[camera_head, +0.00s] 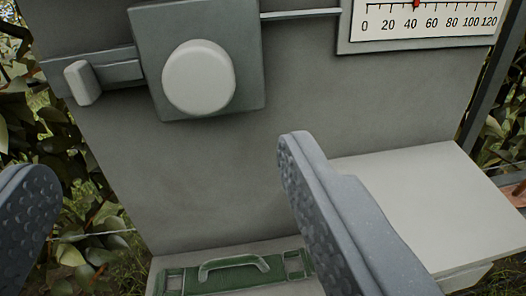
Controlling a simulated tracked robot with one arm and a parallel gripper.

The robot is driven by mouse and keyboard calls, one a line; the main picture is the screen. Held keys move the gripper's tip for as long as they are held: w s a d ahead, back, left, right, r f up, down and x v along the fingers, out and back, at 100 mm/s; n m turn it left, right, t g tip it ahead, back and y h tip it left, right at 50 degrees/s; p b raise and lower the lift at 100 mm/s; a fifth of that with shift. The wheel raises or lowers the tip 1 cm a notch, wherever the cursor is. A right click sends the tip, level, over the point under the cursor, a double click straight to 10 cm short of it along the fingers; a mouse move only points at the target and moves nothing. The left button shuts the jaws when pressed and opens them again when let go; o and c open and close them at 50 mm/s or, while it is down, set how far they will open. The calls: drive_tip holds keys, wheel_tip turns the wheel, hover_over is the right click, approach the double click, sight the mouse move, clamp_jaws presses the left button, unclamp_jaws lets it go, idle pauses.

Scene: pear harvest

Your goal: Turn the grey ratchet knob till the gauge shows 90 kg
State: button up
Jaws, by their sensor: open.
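The grey ratchet knob (199,78) is a round pale knob on a dark square plate, at the upper left of the head view. The gauge (420,27) is a white scale at the upper right, cut off by the top edge. Its red pointer (416,3) stands a little above 40. My gripper (163,168) is open and empty. Its two textured fingers are wide apart, below the knob in the picture, and do not appear to touch it.
A small grey handle (82,83) sits on a bar left of the plate. A green case with a handle (237,274) lies at the bottom. A pale shelf (425,205) juts out at right, partly behind my right finger. Leaves (75,190) fill the left side.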

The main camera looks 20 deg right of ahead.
sight(202, 91)
drive_tip(key=shift+h, duration=0.3)
drive_tip(key=x, duration=0.4)
drive_tip(key=f+x, duration=0.1)
drive_tip(key=x, duration=0.8)
drive_tip(key=shift+w+d+f, duration=0.3)
drive_tip(key=shift+w, duration=0.05)
drive_tip(key=c, duration=1)
